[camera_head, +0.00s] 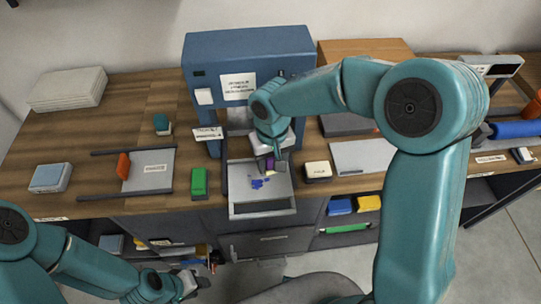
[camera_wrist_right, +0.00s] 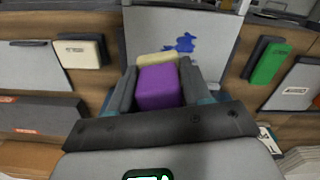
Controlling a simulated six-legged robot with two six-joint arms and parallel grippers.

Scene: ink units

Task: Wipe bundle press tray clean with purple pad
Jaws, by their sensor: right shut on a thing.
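The grey tray (camera_head: 242,195) of the blue press (camera_head: 245,58) sticks out at the front. A blue stain (camera_head: 260,183) lies on its floor; in the wrist view the stain (camera_wrist_right: 180,43) is past the fingertips, on the grey tray floor (camera_wrist_right: 215,50). My right gripper (camera_head: 269,162) is over the back part of the tray, shut on the purple pad (camera_wrist_right: 158,86), which has a cream-coloured far end. Whether the pad touches the tray I cannot tell. My left gripper (camera_head: 192,284) is low at the bottom left, away from the tray; its fingers are too small to read.
A green block (camera_head: 199,181) lies left of the tray and a cream block (camera_head: 317,170) right of it. A grey plate (camera_head: 150,170) with an orange piece (camera_head: 123,165) lies further left. Blue and yellow boxes (camera_head: 368,203) sit on a shelf below the bench.

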